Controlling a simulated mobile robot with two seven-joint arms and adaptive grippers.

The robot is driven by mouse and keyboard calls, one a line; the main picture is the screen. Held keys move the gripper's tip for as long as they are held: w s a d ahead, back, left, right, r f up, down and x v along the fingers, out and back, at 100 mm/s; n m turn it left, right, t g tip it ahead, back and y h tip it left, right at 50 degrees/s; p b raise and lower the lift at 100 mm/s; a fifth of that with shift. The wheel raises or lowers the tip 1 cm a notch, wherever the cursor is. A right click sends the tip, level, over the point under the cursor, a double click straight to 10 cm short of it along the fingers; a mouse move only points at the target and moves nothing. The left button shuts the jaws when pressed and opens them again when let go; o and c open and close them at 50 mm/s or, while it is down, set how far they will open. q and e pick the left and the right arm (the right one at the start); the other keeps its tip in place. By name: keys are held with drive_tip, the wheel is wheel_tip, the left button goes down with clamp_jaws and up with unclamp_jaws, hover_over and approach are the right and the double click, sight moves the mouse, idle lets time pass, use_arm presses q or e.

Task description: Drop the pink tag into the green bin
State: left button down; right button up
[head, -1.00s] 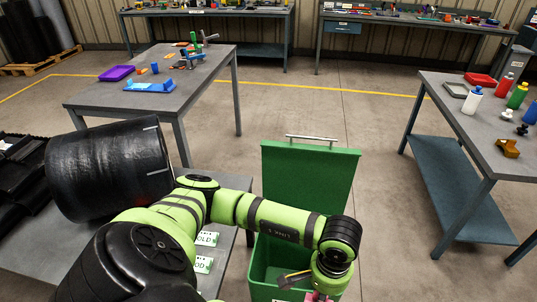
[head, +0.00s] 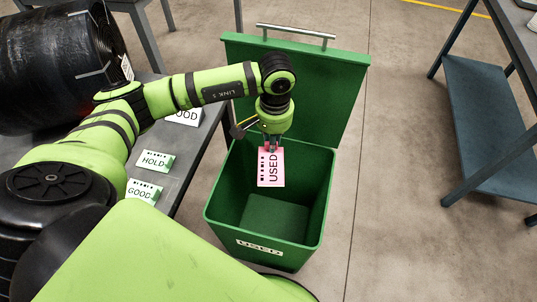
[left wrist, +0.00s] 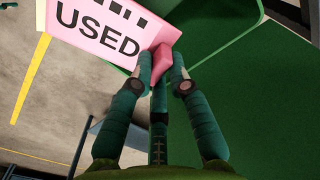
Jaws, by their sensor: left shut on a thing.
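The pink tag (head: 271,168), printed "USED", hangs from my left gripper (head: 270,143), over the opening of the green bin (head: 211,216). In the left wrist view the tag (left wrist: 100,30) sticks out to the upper left, and my left gripper (left wrist: 161,62) has its fingers shut on the tag's pink block-like end. The bin's hinged lid (head: 310,80) stands open behind it, and the bin looks empty inside. A "USED" label is on the bin's front. My right gripper is not in view.
A grey table at the left (head: 190,180) holds a black roll (head: 55,65) and green-white tags reading "HOLD" (head: 153,161) and "GOOD" (head: 142,191); another tag is partly hidden by my arm. A workbench with a blue shelf (head: 485,125) stands at the right. The floor between is clear.

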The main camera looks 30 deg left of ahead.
use_arm(q)
drive_tip(key=w+a+f+b, duration=0.1)
drive_tip(key=w+f+b, duration=0.1)
drive_tip(key=f+b, duration=0.3)
drive_tip(key=w+a+f+b, duration=0.1)
drive_tip(key=w+f+b, duration=0.1)
drive_tip(key=f+b, duration=0.3)
drive_tip(key=shift+w+f, duration=0.35)
drive_tip(key=shift+f, duration=0.9)
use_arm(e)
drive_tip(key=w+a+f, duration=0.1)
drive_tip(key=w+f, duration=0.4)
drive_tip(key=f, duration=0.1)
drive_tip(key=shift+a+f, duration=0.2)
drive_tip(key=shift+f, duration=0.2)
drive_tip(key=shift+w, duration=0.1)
use_arm(q)
drive_tip(key=c, duration=1.1)
unclamp_jaws()
wheel_tip(320, 180, up, 12)
